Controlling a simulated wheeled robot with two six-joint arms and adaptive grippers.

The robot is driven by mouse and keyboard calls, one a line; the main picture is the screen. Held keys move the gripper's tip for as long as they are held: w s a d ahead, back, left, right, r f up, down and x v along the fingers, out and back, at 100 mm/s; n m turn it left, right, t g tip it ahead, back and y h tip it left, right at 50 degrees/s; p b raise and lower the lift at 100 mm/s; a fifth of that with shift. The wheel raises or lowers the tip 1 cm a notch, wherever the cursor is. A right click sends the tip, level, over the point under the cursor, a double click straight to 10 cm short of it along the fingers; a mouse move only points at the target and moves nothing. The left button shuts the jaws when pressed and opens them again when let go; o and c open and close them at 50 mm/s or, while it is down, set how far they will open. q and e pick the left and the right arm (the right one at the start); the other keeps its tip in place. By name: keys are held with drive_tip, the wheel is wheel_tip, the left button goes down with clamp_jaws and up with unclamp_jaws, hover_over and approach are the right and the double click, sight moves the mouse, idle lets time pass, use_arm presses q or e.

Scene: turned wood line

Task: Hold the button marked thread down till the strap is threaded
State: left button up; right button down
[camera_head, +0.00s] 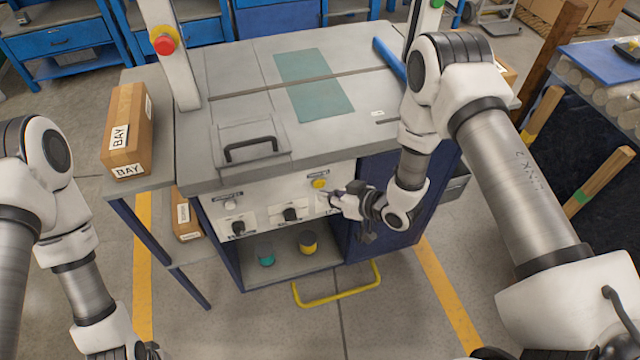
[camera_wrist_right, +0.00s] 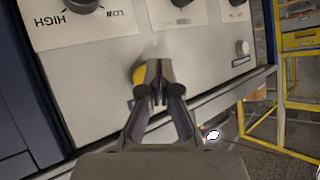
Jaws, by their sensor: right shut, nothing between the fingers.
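A round yellow button (camera_head: 319,183) is on the front panel of the grey machine, below a small label that I cannot read. A white button (camera_head: 230,204) is further left on the panel. My right gripper (camera_head: 331,197) is shut and empty, close to the yellow button, just below and right of it. In the right wrist view the shut fingertips (camera_wrist_right: 157,70) partly cover the yellow button (camera_wrist_right: 138,75); I cannot tell whether they touch it. A thin dark band (camera_head: 250,91) crosses the machine's top; I cannot tell whether it is the strap. My left gripper is only partly visible at the bottom edge.
Dark rotary knobs (camera_head: 291,214) sit below the buttons. A yellow bar handle (camera_head: 338,296) projects low in front. A red emergency knob (camera_head: 164,41) is on the left post. A box marked BAY (camera_head: 127,130) stands on the left side table. A blue tube (camera_head: 389,58) lies at the back right.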

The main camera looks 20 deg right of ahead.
drive_tip(key=shift+w, duration=0.2)
idle(0.4)
drive_tip(key=shift+w, duration=0.25)
drive_tip(key=shift+w, duration=0.4)
idle(1.5)
drive_tip(key=shift+s, duration=0.85)
drive_tip(key=shift+s+p, duration=0.7)
drive_tip(key=shift+s, duration=1.8)
